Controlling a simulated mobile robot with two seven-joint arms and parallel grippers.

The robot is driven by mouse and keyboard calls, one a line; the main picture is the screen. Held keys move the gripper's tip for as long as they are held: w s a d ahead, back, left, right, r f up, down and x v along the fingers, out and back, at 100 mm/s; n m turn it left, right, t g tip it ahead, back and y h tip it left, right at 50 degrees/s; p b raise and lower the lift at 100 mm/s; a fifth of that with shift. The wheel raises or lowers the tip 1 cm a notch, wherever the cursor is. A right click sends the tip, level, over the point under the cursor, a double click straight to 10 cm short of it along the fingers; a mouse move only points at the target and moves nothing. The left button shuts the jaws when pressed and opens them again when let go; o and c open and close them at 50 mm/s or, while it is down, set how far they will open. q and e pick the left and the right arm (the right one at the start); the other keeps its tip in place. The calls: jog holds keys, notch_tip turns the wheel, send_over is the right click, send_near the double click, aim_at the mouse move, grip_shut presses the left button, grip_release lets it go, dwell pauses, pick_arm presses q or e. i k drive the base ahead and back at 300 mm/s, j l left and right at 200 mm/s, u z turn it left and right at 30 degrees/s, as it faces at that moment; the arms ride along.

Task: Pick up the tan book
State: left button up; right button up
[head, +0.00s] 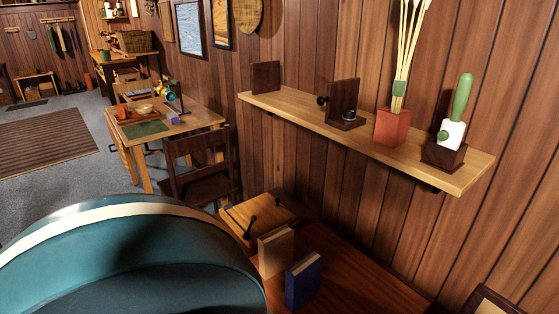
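The tan book (276,252) stands upright on a dark reddish wooden surface (345,275) at the lower middle of the head view. Neither of my grippers shows in the head view.
The large teal object with a cream band (130,255) fills the lower left. A light wooden box or board with dark handles (258,216) lies behind the tan book.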

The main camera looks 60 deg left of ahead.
aim_at(275, 248)
jog(key=u, duration=1.85)
jog(key=i+j, duration=0.6)
jog(key=i, duration=0.05)
